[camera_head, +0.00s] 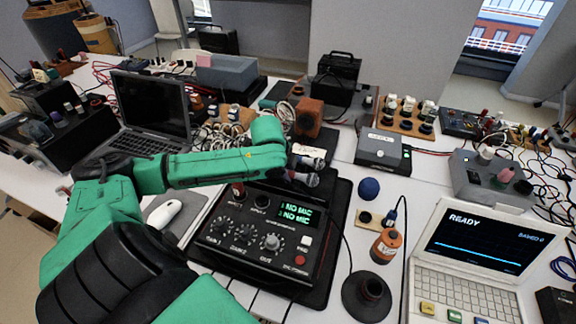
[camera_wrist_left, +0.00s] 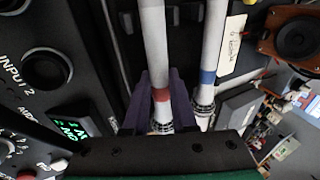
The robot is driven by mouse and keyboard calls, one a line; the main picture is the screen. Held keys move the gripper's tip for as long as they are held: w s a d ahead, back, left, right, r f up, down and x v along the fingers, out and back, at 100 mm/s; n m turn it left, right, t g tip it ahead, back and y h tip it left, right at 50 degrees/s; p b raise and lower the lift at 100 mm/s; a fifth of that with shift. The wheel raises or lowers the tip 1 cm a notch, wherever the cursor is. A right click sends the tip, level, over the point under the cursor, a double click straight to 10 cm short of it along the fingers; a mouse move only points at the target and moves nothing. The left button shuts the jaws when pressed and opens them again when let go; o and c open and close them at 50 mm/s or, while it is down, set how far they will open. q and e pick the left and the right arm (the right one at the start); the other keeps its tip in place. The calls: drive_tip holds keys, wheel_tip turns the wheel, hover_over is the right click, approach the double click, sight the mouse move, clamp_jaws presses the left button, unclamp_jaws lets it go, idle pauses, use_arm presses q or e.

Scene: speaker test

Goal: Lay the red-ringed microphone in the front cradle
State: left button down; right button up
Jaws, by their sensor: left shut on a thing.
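The red-ringed microphone (camera_wrist_left: 153,45) is a pale rod with a red band and a mesh head. My left gripper (camera_wrist_left: 163,88) is shut on it close to the red band, with one purple finger on each side. A blue-ringed microphone (camera_wrist_left: 212,45) lies alongside, just right of the fingers and roughly parallel. In the head view my left gripper (camera_head: 299,167) is behind the black mixer box (camera_head: 262,236), where small mesh heads show beside it. I cannot clearly make out the front cradle; the arm and mixer hide much there. My right gripper is not in view.
The mixer display reads NO MIC twice. A laptop reading READY (camera_head: 480,240), a blue ball (camera_head: 369,188), an orange bottle-like object (camera_head: 386,244) and a black round stand (camera_head: 366,297) are at the right. A dark laptop (camera_head: 150,108) and white mouse (camera_head: 164,213) are at the left.

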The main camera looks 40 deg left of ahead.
use_arm(q)
drive_tip(key=c, duration=0.6)
unclamp_jaws()
drive_tip(key=shift+c, duration=0.2)
drive_tip(key=shift+s+f, duration=0.1)
drive_tip(key=p+v, duration=0.2)
drive_tip(key=v, duration=1.2)
drive_tip(key=shift+r+p, duration=0.4)
drive_tip(key=shift+r, duration=0.05)
